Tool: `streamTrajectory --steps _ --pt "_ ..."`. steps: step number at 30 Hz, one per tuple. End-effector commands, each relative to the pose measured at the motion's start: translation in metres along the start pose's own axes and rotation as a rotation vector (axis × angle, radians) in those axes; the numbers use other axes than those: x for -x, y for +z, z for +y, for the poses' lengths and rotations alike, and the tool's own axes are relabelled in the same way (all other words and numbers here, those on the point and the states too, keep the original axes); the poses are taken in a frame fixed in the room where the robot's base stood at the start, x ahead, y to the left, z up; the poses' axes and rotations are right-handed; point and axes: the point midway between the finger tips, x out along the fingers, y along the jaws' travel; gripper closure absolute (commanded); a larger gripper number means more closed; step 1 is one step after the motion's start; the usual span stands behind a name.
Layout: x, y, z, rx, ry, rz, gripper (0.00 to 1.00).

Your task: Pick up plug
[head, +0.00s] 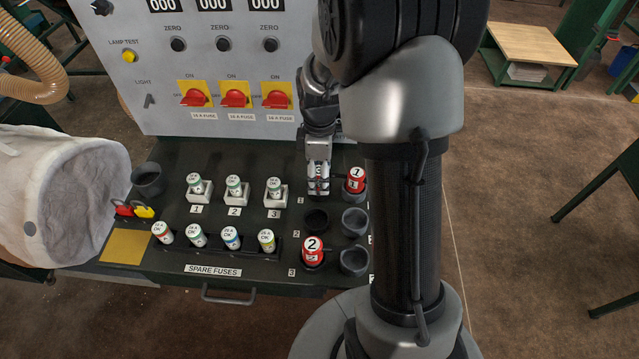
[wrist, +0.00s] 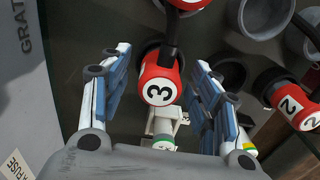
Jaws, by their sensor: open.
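A red plug marked 3 (wrist: 150,92) sits between the fingers of my open gripper (wrist: 162,62) in the wrist view, with a gap on either side. In the head view my gripper (head: 318,180) points down over the panel and mostly hides that plug. A red plug marked 1 (head: 355,180) stands just right of the gripper. A red plug marked 2 (head: 312,254) stands nearer the front edge; it also shows at the right of the wrist view (wrist: 288,100).
Fuses in white holders (head: 235,190) and a row of spare fuses (head: 231,238) lie to the left. The grey switch panel (head: 225,60) rises behind. A white bag (head: 60,195) hangs at far left.

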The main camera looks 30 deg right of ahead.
Motion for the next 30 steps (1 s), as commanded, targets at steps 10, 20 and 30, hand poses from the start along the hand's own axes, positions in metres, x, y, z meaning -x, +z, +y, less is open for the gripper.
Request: streamTrajectory --steps 10,20,30 --pt "-0.0040 -0.0002 0.0004 0.000 0.002 0.000 0.49" --pt "-0.0039 -0.0002 0.0004 0.000 0.002 0.000 0.71" --pt "-0.0039 -0.0002 0.0003 0.000 0.002 0.000 0.94"
